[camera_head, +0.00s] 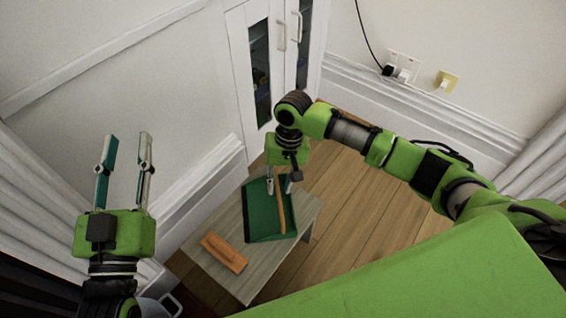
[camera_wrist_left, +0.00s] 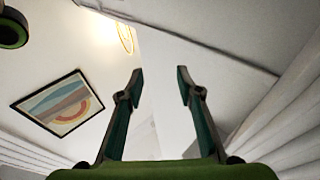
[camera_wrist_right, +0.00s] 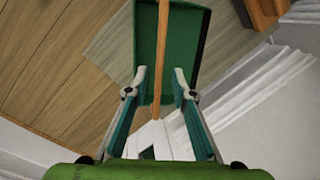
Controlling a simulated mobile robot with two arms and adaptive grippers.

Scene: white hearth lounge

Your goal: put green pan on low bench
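The green pan (camera_head: 258,222) is a flat green dustpan with a long orange-brown handle (camera_head: 280,205). It appears to lie on the low bench (camera_head: 252,283), a grey wooden one, near its far end. My right gripper (camera_head: 282,186) is above the far edge of the pan. In the right wrist view the pan (camera_wrist_right: 183,45) is ahead, and the handle (camera_wrist_right: 162,55) runs between the two spread fingers (camera_wrist_right: 160,75), with gaps on both sides. My left gripper (camera_head: 125,145) is open, empty and raised at the left; its fingers also show apart in the left wrist view (camera_wrist_left: 157,80).
An orange-brown block-like item (camera_head: 223,252) lies on the near left part of the bench. A white cabinet (camera_head: 235,70) with glass doors stands behind the bench. Open wooden floor (camera_head: 345,215) is to the right. A white wall (camera_head: 130,85) is at the left.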

